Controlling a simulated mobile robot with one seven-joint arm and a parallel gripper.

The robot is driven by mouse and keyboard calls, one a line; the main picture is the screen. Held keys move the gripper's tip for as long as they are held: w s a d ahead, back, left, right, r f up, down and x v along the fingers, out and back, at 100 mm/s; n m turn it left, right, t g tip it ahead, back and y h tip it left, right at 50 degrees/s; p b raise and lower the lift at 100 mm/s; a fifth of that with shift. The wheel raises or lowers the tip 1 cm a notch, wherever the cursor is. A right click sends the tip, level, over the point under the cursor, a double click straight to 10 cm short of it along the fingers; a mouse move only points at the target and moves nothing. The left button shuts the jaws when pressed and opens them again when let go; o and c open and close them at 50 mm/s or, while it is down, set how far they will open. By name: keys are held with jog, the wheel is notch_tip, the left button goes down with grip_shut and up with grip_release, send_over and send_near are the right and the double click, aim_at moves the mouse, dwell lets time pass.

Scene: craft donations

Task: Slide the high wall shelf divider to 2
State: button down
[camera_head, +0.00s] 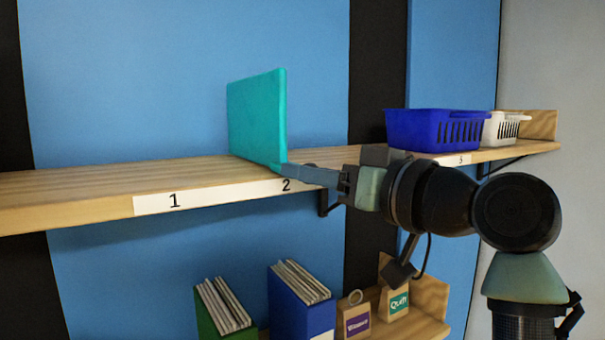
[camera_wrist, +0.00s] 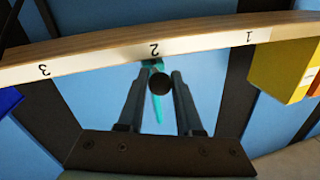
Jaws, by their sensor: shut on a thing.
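The teal divider (camera_head: 257,118) stands upright on the high wall shelf (camera_head: 110,180). Its front lower edge is just left of the printed 2 (camera_head: 286,185) on the white label strip. In the wrist view the divider (camera_wrist: 157,106) shows as a narrow teal strip beside the 2. My gripper (camera_head: 290,169) reaches in from the right at the shelf's front edge and is shut on the divider at its lower front. In the wrist view a dark round part lies between the fingers of my gripper (camera_wrist: 158,88) and hides part of the divider.
A blue basket (camera_head: 425,130) and a white basket (camera_head: 500,130) stand on the shelf near the 3, right of my gripper. Green (camera_head: 222,312) and blue (camera_head: 300,308) file boxes and small tagged boxes sit on a lower shelf. The high shelf left of the divider is clear.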

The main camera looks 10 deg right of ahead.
jog(key=shift+a, duration=0.3)
jog(key=c, duration=1)
grip_release()
jog(key=shift+s+a, duration=0.1)
jog(key=o, duration=0.4)
jog(key=shift+d, duration=0.2)
jog(key=b+v, duration=0.5)
jog(key=v, duration=0.7)
jog(key=shift+s+d+b, duration=0.25)
jog(key=shift+s+b, duration=0.05)
jog(key=shift+s, duration=0.05)
